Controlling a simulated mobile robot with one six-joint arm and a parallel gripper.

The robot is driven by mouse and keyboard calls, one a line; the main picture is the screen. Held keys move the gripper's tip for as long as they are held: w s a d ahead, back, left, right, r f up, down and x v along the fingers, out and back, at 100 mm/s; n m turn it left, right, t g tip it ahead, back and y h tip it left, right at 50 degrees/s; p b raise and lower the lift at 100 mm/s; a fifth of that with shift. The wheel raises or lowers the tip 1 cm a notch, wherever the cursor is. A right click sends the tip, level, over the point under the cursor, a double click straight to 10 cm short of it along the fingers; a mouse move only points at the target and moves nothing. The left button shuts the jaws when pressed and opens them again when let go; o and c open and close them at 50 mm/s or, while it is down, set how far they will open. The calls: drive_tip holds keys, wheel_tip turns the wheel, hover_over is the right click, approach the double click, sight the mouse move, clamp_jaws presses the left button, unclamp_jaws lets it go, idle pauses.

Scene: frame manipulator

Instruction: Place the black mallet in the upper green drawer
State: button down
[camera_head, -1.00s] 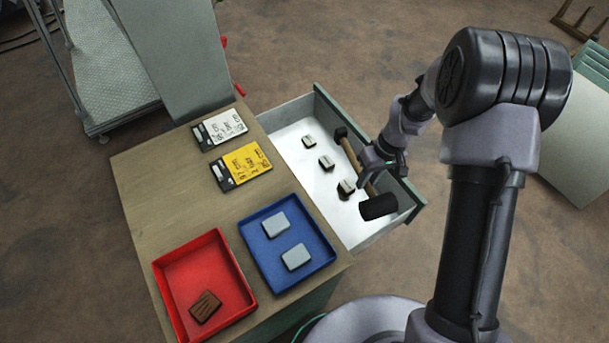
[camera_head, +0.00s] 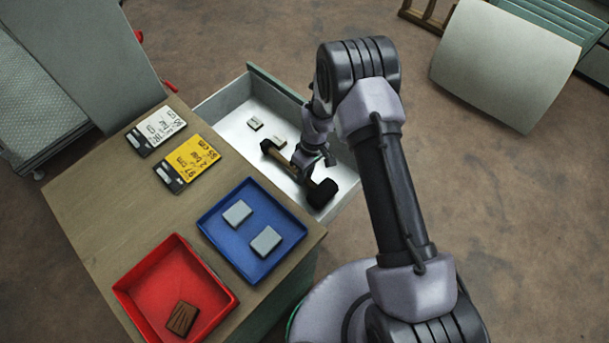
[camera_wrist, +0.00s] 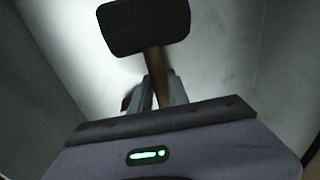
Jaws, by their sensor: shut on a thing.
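My gripper (camera_head: 302,163) is shut on the handle. In the wrist view the fingers (camera_wrist: 157,92) close around the handle (camera_wrist: 155,62) below the black head (camera_wrist: 145,25). I cannot tell whether the mallet touches the drawer floor. My arm hides part of the drawer.
On the wooden cabinet top stand a blue tray (camera_head: 215,226) with two grey blocks, a red tray (camera_head: 150,275) with a brown block, and yellow and white cards (camera_head: 192,160) (camera_head: 158,128). Pale panels (camera_head: 500,65) stand at the back right.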

drive_tip(key=shift+f, duration=0.1)
drive_tip(key=c, duration=1.7)
unclamp_jaws()
drive_tip(key=shift+f, duration=0.15)
drive_tip(key=o, duration=0.4)
drive_tip(key=shift+o, duration=0.2)
